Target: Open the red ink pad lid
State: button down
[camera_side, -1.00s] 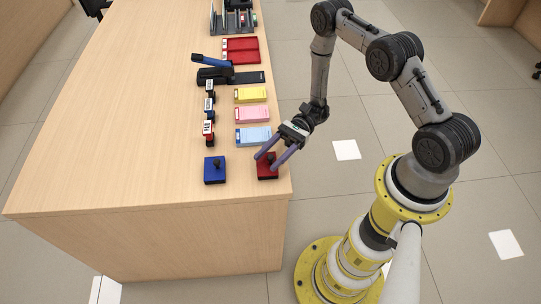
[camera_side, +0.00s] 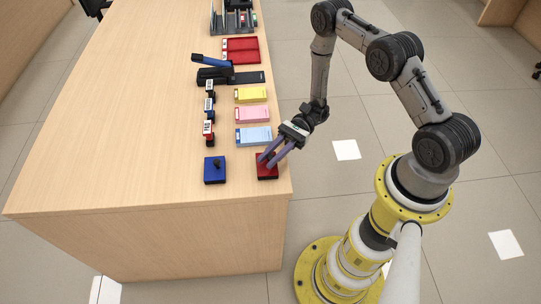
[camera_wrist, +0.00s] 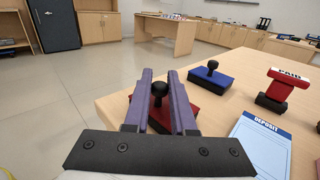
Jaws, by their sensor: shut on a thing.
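The red ink pad (camera_side: 268,171) sits near the counter's right edge in the side view, its lid down. It also shows in the wrist view (camera_wrist: 205,106), partly hidden behind my fingers, with a black knob (camera_wrist: 159,90) on its lid. My gripper (camera_side: 265,160) reaches down over the red pad from the upper right. In the wrist view its two purple fingers (camera_wrist: 162,88) stand on either side of the knob and are shut on it.
A blue ink pad (camera_side: 215,170) with a black knob is left of the red one. A light blue deposit pad (camera_side: 254,136) lies just behind the red pad, with pink (camera_side: 252,114) and yellow (camera_side: 251,95) pads beyond. Several stamps (camera_side: 209,130) stand in a row. The counter's front left is clear.

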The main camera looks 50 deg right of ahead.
dwell(0.7)
jog(key=shift+w+a, duration=0.9)
jog(key=c, duration=0.7)
grip_release()
jog(key=shift+c, duration=0.2)
jog(key=shift+d, duration=0.15)
jog(key=d, duration=1.3)
jog(key=shift+d, duration=0.3)
